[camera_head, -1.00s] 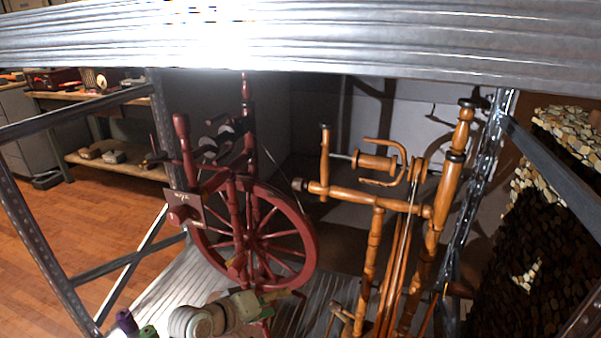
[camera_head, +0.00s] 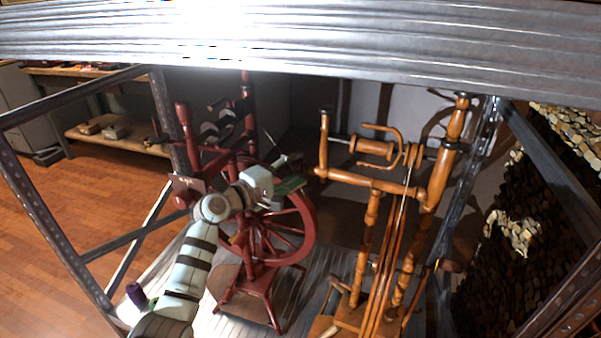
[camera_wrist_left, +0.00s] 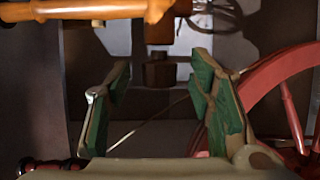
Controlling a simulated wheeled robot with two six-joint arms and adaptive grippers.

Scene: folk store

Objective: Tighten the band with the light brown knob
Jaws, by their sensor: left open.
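The light brown spinning wheel (camera_head: 372,215) stands on the right in the head view. Its light brown knob (camera_head: 318,172) is at the left end of the horizontal bar, and the band (camera_head: 397,240) runs down as slanting lines. My left gripper (camera_head: 290,174) is open and empty, just left of the knob and in front of the red wheel. In the left wrist view its green-padded fingers (camera_wrist_left: 163,85) stand apart. The bar (camera_wrist_left: 80,10) crosses the top there, its end above the fingers; I cannot tell the exact distance. My right gripper is not in view.
The red spinning wheel (camera_head: 308,225) stands close behind and below my left gripper. A metal shelf (camera_head: 300,45) spans the top, with uprights at both sides. A purple spool (camera_head: 135,292) lies at the lower left.

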